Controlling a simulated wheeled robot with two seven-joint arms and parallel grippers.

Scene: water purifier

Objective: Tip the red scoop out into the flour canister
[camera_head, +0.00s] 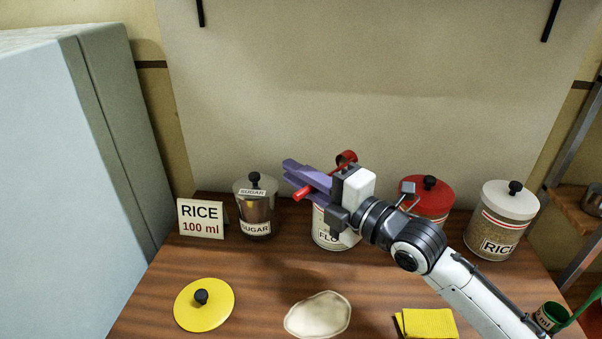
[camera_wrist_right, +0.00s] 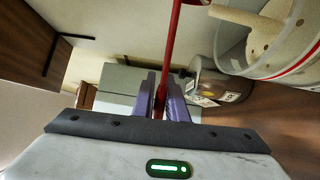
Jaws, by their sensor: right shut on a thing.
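My right gripper (camera_head: 293,176), with purple fingers, is shut on the red scoop's handle (camera_head: 303,193). The canister is partly hidden behind my arm. The scoop's red cup (camera_head: 346,157) shows above and behind the gripper; its contents and exact tilt cannot be told. A clear, red-striped canister (camera_wrist_right: 235,55) is to the right there, apart from the handle. My left gripper is not in view.
A sugar canister (camera_head: 257,216) and a rice sign (camera_head: 201,219) stand left. A red-lidded canister (camera_head: 430,197) and a rice canister (camera_head: 494,235) stand right. A yellow lid (camera_head: 190,310), a pale flat patch (camera_head: 318,316) and a yellow cloth (camera_head: 430,324) lie in front.

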